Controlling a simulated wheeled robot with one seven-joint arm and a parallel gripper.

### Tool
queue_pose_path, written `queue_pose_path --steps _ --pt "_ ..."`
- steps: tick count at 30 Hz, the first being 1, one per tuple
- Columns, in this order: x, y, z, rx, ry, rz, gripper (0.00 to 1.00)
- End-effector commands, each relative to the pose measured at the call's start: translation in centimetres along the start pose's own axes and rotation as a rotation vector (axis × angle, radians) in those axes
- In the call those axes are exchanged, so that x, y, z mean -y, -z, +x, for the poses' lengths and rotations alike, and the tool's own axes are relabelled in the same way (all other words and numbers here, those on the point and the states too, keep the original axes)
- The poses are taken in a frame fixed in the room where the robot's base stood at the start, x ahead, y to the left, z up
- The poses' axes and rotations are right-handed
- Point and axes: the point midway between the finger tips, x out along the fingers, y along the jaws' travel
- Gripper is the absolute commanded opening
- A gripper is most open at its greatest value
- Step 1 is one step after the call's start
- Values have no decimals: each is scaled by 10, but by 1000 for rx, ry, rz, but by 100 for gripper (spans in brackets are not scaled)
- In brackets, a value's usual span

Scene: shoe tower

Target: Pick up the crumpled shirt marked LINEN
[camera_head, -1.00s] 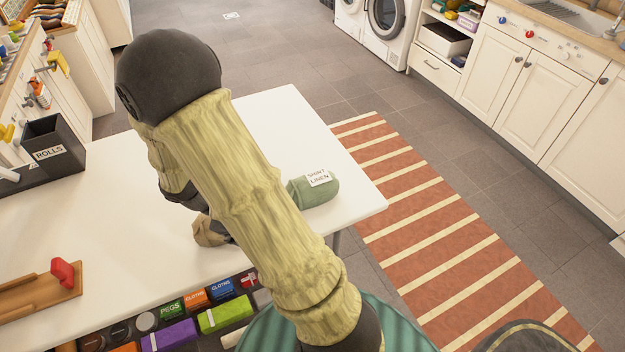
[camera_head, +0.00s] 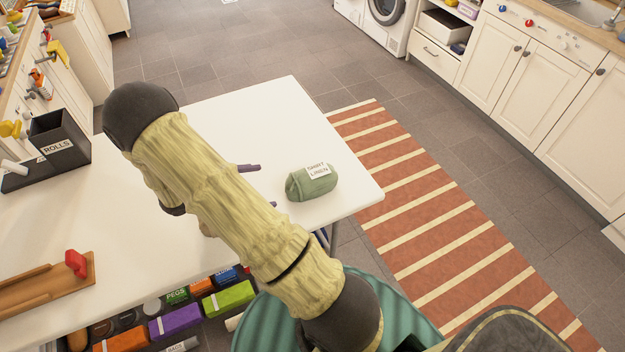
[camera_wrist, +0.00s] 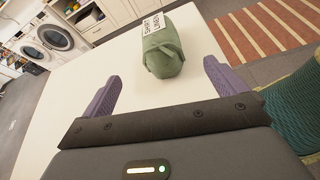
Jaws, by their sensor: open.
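The shirt marked LINEN (camera_head: 312,184) is a green, rolled bundle with a white label. It lies on the white table near its right corner. The shirt also shows in the wrist view (camera_wrist: 163,50), ahead of and between my fingers. My gripper (camera_wrist: 160,86) has its two purple fingers spread wide and nothing between the tips. In the head view my gripper (camera_head: 262,186) is just left of the shirt, its fingers partly hidden behind my arm. The fingers do not touch the shirt.
The white table (camera_head: 285,115) is bare around the shirt. A dark ROLLS box (camera_head: 60,140) stands at the left, and a wooden tray (camera_head: 45,290) with a red piece lies at the front left. Coloured packets (camera_head: 175,322) sit below the front edge. A striped rug (camera_head: 440,220) lies to the right.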

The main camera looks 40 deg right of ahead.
Motion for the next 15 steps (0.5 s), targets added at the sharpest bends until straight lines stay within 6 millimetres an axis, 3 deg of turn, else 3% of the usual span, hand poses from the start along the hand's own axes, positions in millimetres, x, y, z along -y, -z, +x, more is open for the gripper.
queue_pose_path --steps 15 --pt "1 -2 92 1 6 0 97"
